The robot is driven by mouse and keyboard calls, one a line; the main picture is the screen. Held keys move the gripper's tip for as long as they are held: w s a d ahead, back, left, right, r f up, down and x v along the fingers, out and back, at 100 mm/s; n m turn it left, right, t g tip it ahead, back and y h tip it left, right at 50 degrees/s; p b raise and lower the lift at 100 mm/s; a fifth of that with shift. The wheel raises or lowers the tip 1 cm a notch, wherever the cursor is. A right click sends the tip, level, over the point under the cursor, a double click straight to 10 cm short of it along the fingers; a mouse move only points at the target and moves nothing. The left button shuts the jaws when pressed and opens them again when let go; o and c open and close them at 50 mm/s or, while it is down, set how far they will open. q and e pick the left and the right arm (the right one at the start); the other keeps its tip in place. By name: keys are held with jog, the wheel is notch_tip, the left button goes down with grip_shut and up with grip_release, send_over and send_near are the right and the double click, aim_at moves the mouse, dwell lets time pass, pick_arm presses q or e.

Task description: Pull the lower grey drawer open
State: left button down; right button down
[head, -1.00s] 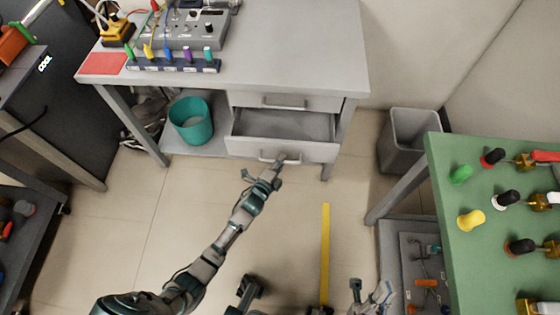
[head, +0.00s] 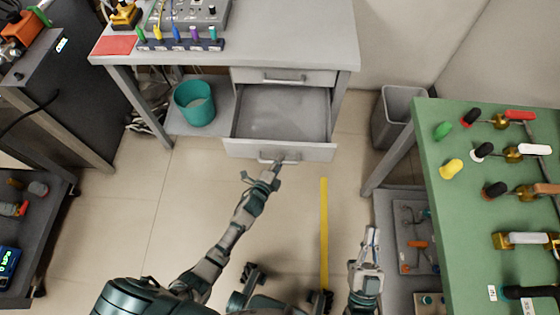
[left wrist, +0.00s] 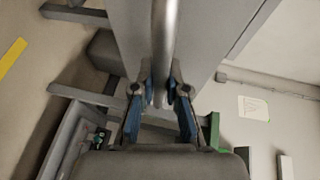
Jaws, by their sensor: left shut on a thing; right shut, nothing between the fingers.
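The lower grey drawer (head: 240,150) sticks out from under the grey table at the top middle of the head view. Its inside shows and looks empty. My left gripper (head: 274,168) is at the drawer's front and is shut on its bar handle (head: 265,159). In the left wrist view, the handle (left wrist: 164,40) runs between the blue-padded fingers of the left gripper (left wrist: 164,95). The upper drawer (head: 300,77) is closed. My right gripper (head: 370,240) is shut and empty, low in the head view, away from the drawer.
A teal bin (head: 195,103) stands on the shelf left of the drawer. A grey bin (head: 398,103) stands right of the table. A green table (head: 445,200) with several tools is at the right. Floor with a yellow stripe (head: 324,230) lies clear before the drawer.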

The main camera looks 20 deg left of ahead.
pick_arm(q)
jog(key=shift+s+a+f, duration=0.1)
jog(key=shift+a+f, duration=0.25)
pick_arm(e)
jog(key=shift+d+f, duration=0.1)
pick_arm(q)
jog(key=c, duration=1.3)
grip_release()
jog(key=shift+o, duration=0.6)
jog(key=shift+r, duration=0.1)
pick_arm(e)
jog(key=shift+w+a, duration=0.1)
jog(key=shift+a, duration=0.3)
pick_arm(q)
jog(key=v, duration=1.1)
jog(key=shift+s, duration=0.4)
pick_arm(e)
jog(key=shift+d, duration=0.1)
